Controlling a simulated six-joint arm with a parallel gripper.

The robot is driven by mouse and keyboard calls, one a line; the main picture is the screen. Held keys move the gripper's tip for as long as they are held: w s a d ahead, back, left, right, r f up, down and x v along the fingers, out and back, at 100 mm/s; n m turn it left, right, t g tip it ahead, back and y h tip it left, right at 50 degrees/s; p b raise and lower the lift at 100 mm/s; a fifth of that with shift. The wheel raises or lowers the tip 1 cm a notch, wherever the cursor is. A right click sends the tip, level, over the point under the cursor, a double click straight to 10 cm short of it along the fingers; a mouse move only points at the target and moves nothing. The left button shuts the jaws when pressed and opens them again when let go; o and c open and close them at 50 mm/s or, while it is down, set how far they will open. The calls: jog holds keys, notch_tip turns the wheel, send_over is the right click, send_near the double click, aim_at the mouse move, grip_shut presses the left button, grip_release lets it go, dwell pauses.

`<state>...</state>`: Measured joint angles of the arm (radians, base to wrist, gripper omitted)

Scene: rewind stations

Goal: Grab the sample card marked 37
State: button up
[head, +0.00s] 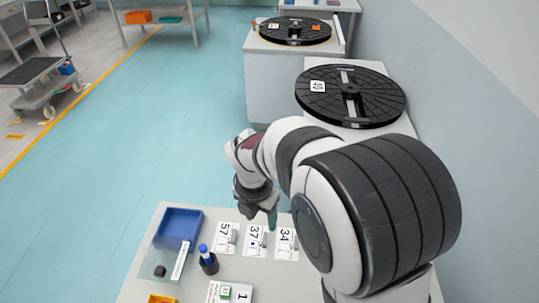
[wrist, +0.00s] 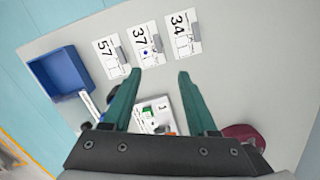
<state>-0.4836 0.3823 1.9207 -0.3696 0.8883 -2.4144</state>
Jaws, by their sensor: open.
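The sample card marked 37 (head: 254,243) lies flat on the light grey table, the middle one of three cards in a row. In the wrist view the card 37 (wrist: 139,42) has a small blue dot and a grey piece at its edge. Card 57 (head: 226,238) is left of it and card 34 (head: 286,243) right. My gripper (head: 262,214) is above the table near the far edge of the cards. In the wrist view its teal fingers (wrist: 159,78) are apart with nothing between the tips, and card 37 lies beyond them.
A blue tray (head: 180,210) stands left of the cards. A dark holder with a blue marker (head: 207,260) is nearer the front. A white sheet marked 1 (head: 242,296) carries a small green item. Black reels (head: 350,95) stand on units behind. A maroon object (wrist: 243,134) shows in the wrist view.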

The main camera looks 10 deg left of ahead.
aim_at(264, 242)
jog(key=f, duration=0.4)
jog(key=w+f, duration=0.1)
jog(key=f, duration=0.8)
jog(key=shift+w+d+f, duration=0.2)
jog(key=shift+w+f, duration=0.05)
jog(key=shift+w, duration=0.05)
grip_shut()
